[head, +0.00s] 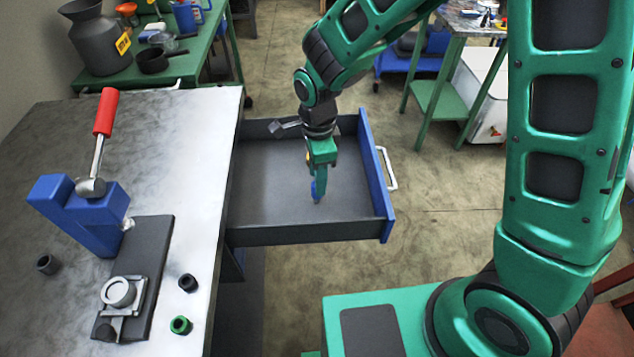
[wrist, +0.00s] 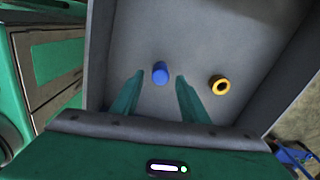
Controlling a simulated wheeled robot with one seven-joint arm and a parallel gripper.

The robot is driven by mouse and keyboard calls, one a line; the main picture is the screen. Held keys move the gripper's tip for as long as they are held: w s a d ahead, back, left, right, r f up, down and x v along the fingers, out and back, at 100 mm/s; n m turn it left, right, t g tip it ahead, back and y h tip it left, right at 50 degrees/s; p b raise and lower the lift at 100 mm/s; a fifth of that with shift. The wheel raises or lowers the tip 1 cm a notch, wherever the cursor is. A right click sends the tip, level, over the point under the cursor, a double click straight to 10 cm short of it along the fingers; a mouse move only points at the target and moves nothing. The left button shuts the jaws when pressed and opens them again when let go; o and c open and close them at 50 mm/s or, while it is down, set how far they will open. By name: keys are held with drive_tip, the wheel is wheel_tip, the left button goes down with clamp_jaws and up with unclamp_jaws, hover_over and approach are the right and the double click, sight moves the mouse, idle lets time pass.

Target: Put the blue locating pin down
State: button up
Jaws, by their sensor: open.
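The blue locating pin (wrist: 160,73) is a small blue cylinder in the open drawer (head: 376,175). In the wrist view it shows between my two fingertips, with a gap on either side. In the head view only a bit of blue shows beside my fingers. My gripper (head: 317,194) points down into the drawer; its fingers also show in the wrist view (wrist: 158,77), spread open and holding nothing. I cannot tell for sure whether the pin stands upright or leans.
A yellow ring (wrist: 220,85) lies in the drawer right of the pin in the wrist view. The workbench (head: 190,140) at left carries a blue press (head: 85,210) with a red handle, a black bush (head: 188,283) and a green one (head: 180,325). The rest of the drawer floor looks mostly bare.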

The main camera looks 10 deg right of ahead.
wheel_tip(320, 180, up, 8)
drive_tip(key=shift+d, duration=0.1)
idle(0.4)
drive_tip(key=s+d+r+n, duration=0.2)
drive_tip(key=d+r, duration=0.1)
drive_tip(key=d, duration=0.8)
drive_tip(key=s+d+r+n, duration=0.2)
drive_tip(key=d+r, duration=0.1)
drive_tip(key=d, duration=0.7)
drive_tip(key=s+d+r+n, duration=0.2)
drive_tip(key=s+d+n, duration=0.4)
drive_tip(key=s+d, duration=0.8)
drive_tip(key=s, duration=0.3)
drive_tip(key=shift+r, duration=0.2)
